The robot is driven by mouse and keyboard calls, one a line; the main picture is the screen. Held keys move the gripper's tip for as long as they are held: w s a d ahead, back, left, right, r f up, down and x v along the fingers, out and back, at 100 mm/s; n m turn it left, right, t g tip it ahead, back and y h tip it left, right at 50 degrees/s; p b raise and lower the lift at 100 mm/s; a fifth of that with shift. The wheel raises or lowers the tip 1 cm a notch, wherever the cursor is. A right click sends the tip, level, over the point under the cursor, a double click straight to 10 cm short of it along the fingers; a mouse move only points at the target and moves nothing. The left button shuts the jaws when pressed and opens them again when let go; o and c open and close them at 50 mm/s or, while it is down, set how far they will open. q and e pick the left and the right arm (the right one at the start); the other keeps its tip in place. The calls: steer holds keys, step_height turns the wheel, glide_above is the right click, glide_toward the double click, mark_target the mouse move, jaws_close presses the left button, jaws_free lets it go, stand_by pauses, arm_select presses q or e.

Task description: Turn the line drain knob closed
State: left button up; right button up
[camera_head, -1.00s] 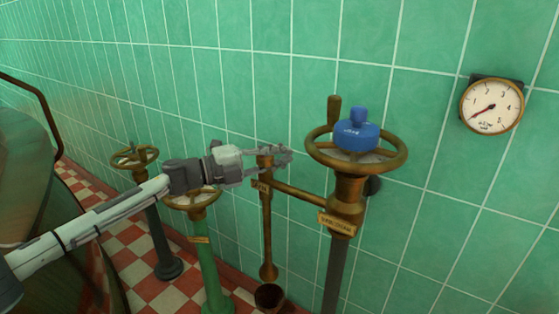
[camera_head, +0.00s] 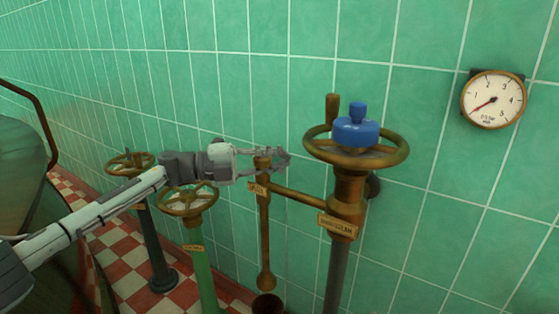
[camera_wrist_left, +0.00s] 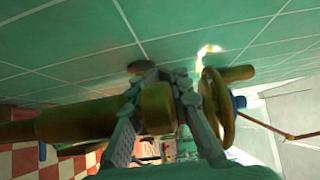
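The line drain knob (camera_head: 262,162) is a small brass piece on top of the thin brass drain pipe (camera_head: 264,225), left of the large valve. A small tag hangs just below it. My left gripper (camera_head: 281,158) reaches in from the left with its fingers around the knob and its tips past it. In the left wrist view, the fingers (camera_wrist_left: 166,78) lie along both sides of a brass piece (camera_wrist_left: 155,108) that fills the gap between them. The fingers partly hide the knob, so its turned angle is unclear. My right gripper is not in view.
A large brass handwheel (camera_head: 390,156) with a blue cap (camera_head: 356,130) stands close to the right. A green-stemmed valve (camera_head: 191,202) and a dark-stemmed valve (camera_head: 131,164) stand left, near my forearm. A gauge (camera_head: 494,99) hangs on the green tiled wall (camera_head: 450,200) behind.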

arm_select(q)
steer(key=o, duration=0.5)
steer(key=shift+o, duration=0.2)
steer(key=s+a, duration=0.1)
steer(key=a, duration=1.1)
steer(key=shift+s, duration=0.35)
steer(key=shift+s, duration=0.1)
